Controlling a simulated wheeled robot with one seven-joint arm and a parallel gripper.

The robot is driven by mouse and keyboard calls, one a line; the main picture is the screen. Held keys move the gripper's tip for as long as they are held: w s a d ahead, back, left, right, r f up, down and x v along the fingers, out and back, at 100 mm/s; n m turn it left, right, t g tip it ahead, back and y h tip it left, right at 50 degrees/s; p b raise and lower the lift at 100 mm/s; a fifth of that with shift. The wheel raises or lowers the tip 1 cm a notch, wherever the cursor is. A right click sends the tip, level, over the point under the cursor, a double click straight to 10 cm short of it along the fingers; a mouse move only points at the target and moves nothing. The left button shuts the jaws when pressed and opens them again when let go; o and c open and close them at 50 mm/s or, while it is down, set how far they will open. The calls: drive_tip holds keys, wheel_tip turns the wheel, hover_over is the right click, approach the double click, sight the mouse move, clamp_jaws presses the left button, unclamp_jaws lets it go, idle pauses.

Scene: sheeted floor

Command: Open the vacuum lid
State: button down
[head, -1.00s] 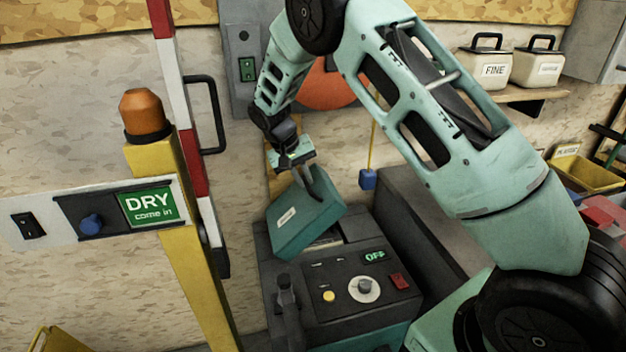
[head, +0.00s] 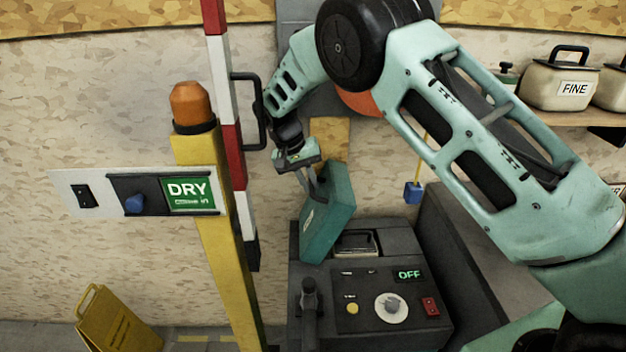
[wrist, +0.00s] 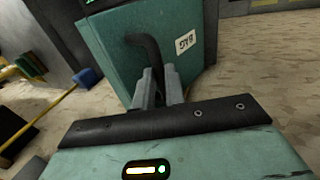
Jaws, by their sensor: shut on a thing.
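The vacuum (head: 372,270) is a dark grey cabinet with a control panel on top, low in the head view. Its teal lid (head: 327,222) stands steeply tilted up at the left rear of the cabinet top. An opening (head: 356,243) with a metal-looking rim shows to the right of the lid. My gripper (head: 309,172) is at the lid's raised upper end. In the wrist view the fingers (wrist: 158,88) are shut on the lid's dark curved handle (wrist: 150,55), beside a label reading BAG. The far end of the handle is partly hidden by the fingers.
The panel has a lever (head: 309,300), a white dial (head: 391,306), a red switch (head: 430,306) and a display reading OFF (head: 410,275). A yellow post (head: 220,250) with a DRY sign stands close on the left.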

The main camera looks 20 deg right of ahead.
drive_tip(key=shift+s+f, duration=0.25)
drive_tip(key=shift+f, duration=0.25)
drive_tip(key=c, duration=1.5)
unclamp_jaws()
drive_tip(key=shift+w, duration=0.1)
drive_tip(key=shift+o, duration=0.2)
drive_tip(key=shift+r, duration=0.15)
wheel_tip(320, 180, up, 10)
drive_tip(key=b, duration=0.2)
